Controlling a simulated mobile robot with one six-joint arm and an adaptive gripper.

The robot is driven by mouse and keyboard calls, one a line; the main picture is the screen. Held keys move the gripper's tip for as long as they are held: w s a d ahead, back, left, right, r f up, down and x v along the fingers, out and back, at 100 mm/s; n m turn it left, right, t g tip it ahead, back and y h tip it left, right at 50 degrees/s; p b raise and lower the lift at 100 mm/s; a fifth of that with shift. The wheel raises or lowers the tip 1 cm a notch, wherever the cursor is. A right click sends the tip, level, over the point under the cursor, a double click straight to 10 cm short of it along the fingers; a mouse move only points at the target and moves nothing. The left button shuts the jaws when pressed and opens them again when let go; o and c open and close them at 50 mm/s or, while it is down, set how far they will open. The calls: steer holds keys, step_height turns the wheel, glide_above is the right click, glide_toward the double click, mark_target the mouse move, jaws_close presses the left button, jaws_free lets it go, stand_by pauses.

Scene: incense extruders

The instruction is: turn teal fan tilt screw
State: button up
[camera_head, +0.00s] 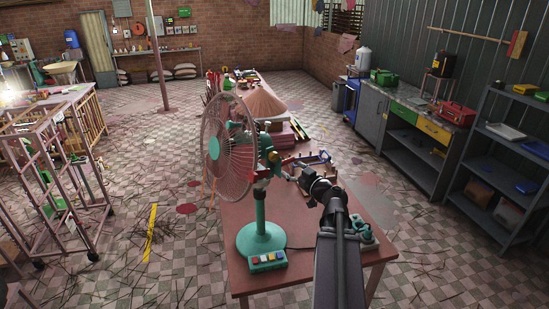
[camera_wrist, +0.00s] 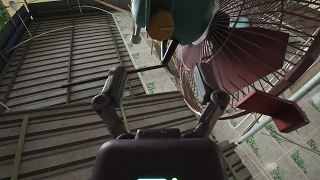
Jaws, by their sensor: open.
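The teal table fan (camera_head: 260,238) stands upright on the brown table, its round cage (camera_head: 222,150) facing left. Its teal motor housing (camera_head: 266,148) sits above a dark joint on the column. In the wrist view the teal housing (camera_wrist: 143,14) is at the top, with a brown-orange round part (camera_wrist: 160,26) on it; I cannot tell whether this is the tilt screw. The reddish cage (camera_wrist: 245,55) fills the upper right. My gripper (camera_head: 293,173) is right of the fan's neck. In the wrist view my gripper (camera_wrist: 167,82) has its fingers spread, with nothing visible between them.
The brown table (camera_head: 300,265) carries a push-button box (camera_head: 268,261) in front of the fan base and a teal item (camera_head: 361,232) at right. A brown cone (camera_head: 262,104) and clutter stand behind. Grey shelves (camera_head: 500,150) line the right wall.

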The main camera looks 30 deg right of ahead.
mark_target(276, 157)
steer(key=w, duration=1)
steer(key=shift+w+a, duration=0.1)
steer(key=shift+a, duration=0.15)
steer(key=c, duration=1.1)
